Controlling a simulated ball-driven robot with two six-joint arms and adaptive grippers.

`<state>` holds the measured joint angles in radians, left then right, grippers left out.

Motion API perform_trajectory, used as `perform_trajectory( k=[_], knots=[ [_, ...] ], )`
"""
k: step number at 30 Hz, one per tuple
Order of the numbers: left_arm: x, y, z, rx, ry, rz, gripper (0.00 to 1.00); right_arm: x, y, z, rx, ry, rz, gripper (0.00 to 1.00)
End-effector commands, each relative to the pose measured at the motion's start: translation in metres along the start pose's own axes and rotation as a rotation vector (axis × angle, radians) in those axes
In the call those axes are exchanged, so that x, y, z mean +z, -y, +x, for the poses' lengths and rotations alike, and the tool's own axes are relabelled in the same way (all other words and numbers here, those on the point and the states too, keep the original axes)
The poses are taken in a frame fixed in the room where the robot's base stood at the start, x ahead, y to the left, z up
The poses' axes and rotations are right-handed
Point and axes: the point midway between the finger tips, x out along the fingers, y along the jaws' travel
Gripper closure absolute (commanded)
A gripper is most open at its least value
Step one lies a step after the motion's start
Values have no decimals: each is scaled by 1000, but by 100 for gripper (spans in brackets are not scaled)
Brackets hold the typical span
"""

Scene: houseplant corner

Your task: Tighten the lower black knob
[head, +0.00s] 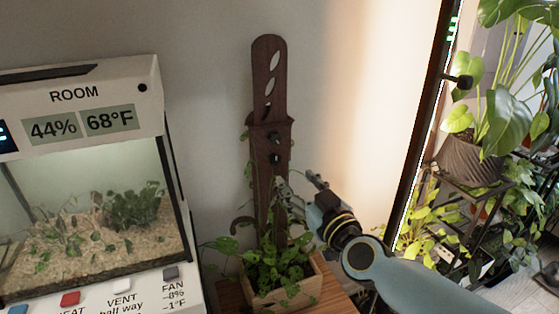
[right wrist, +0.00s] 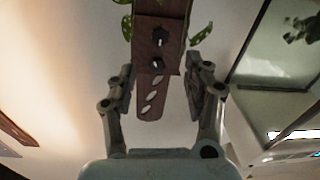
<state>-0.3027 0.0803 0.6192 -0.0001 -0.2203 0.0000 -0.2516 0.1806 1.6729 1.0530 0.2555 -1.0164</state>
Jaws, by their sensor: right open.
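A dark brown wooden plant stake (head: 268,90) with slots near its top stands upright in a planter against the wall. It carries two black knobs, one above the other. The lower knob (head: 275,158) is partly in shade in the head view. The right wrist view is upside down, so the lower knob (right wrist: 158,36) sits above the upper knob (right wrist: 157,63) there. My right gripper (head: 302,186) is open and empty, below and to the right of the lower knob. In the right wrist view its fingers (right wrist: 159,78) stand apart on either side of the stake. My left gripper is not in view.
The wooden planter box (head: 287,297) with leafy vines stands on a wooden surface below the stake. A terrarium (head: 85,180) stands at the left. A dark-framed mirror or window edge (head: 426,110) and a potted plant (head: 468,162) are at the right. The wall around the stake is bare.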

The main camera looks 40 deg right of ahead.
Motion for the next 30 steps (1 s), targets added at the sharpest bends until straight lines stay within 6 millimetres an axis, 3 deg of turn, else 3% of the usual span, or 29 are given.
perform_trajectory(
  k=[5,12,18,30],
  knots=[
    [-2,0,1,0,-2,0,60,1,0,20,-1,1,-2,49],
    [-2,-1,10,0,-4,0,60,3,0,69,-1,3,-2,49],
    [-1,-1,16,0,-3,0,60,4,1,98,-2,5,-2,49],
    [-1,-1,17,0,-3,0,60,3,0,107,-3,6,-2,49]
  ],
)
